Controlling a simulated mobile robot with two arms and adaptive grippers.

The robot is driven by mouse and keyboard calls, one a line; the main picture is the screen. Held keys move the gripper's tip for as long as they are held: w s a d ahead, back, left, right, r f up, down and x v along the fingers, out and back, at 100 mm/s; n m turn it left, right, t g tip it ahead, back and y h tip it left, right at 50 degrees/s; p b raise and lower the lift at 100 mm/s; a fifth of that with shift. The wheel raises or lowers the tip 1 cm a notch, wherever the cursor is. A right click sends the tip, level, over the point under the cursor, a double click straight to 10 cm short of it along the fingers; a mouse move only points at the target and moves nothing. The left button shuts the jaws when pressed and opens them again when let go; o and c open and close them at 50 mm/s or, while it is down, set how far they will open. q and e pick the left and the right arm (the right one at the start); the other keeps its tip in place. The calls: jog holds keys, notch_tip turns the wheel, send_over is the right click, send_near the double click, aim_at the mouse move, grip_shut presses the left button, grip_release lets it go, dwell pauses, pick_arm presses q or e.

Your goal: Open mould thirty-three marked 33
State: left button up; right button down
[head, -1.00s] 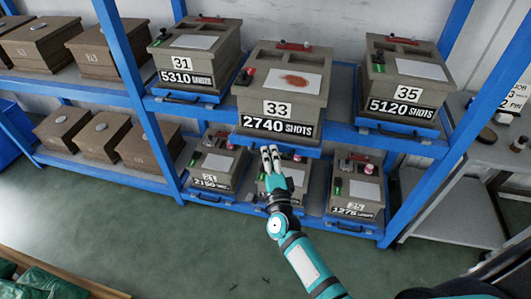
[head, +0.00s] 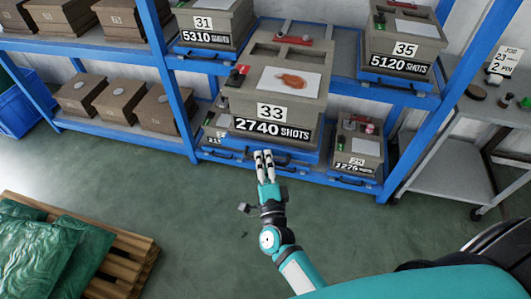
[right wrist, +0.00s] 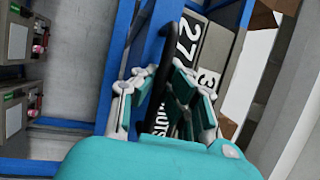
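Mould 33 (head: 280,85) is a grey-brown box with plates reading 33 and 2740 SHOTS. My right gripper (head: 263,155) is at the tray's front handle, below the mould. In the right wrist view its fingers (right wrist: 155,80) close around the black handle (right wrist: 163,50). My left gripper is out of view.
Mould 31 (head: 212,20) and mould 35 (head: 404,45) flank it on the blue rack. More moulds stand below. A grey side table (head: 455,168) is at the right. A pallet (head: 125,262) with green sacks is at lower left. The green floor in front is clear.

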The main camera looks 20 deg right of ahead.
jog(key=shift+s+a+f, duration=0.15)
jog(key=shift+s+f, duration=0.05)
jog(key=shift+s, duration=0.05)
jog(key=c, duration=1.4)
grip_release()
jog(key=shift+r, duration=0.1)
jog(key=v, duration=1.2)
